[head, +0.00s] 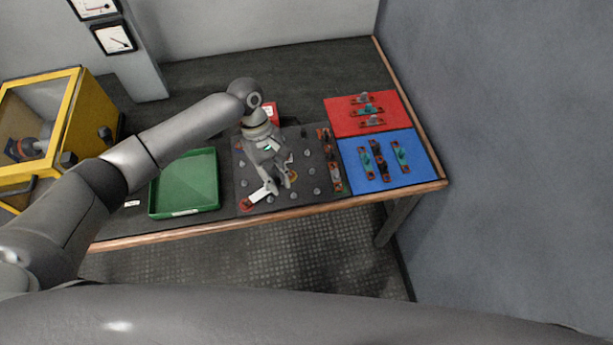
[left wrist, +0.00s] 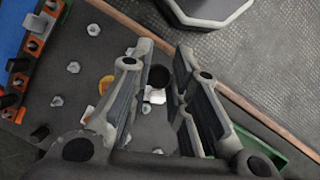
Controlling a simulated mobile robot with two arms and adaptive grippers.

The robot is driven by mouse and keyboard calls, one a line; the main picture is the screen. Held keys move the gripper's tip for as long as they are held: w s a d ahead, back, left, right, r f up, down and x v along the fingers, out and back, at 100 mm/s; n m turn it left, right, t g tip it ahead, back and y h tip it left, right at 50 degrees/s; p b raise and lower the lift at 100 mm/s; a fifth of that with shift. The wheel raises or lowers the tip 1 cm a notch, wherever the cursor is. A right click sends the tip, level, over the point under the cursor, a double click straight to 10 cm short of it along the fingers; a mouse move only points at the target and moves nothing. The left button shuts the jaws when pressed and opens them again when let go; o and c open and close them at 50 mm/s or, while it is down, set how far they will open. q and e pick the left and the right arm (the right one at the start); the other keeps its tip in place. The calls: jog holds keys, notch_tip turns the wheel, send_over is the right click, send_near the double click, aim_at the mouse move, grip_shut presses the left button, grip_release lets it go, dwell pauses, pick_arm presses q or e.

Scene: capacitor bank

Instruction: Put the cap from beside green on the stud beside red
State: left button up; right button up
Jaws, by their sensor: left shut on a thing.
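My left gripper (head: 279,187) is low over the dark board (head: 242,165) of pale studs, pointing down. In the left wrist view, a dark round piece, seemingly the cap (left wrist: 159,77), sits between the fingers (left wrist: 158,80). A white piece (left wrist: 153,96) shows just beside it; I cannot tell whether they touch. An orange disc (left wrist: 106,84) lies on the board beside the fingers. A white strip with a red end (head: 246,205) is at the board's front left corner. The colour marks beside most studs are too small or hidden to read. My right gripper is not in view.
A green tray (head: 153,200) stands left of the board. A strip of dark and orange parts (head: 330,160) runs along its right side. Red (head: 340,122) and blue (head: 417,176) mats with small parts lie farther right. A yellow-framed case (head: 70,110) is at the far left.

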pick_arm(q)
jog(key=shift+s+a+f+n, duration=0.1)
jog(key=shift+a+f+n, duration=0.1)
jog(key=shift+a, duration=0.4)
jog(key=shift+s+a+f+n, duration=0.1)
jog(key=shift+a+f+n, duration=0.1)
jog(key=shift+a, duration=0.4)
jog(key=shift+a+f, duration=0.15)
jog(key=shift+f, duration=0.05)
notch_tip(320, 180, down, 3)
jog(key=b, duration=0.4)
jog(key=shift+f+b, duration=0.65)
jog(key=shift+b, duration=0.3)
jog(key=shift+r, duration=0.1)
jog(key=shift+p, duration=0.75)
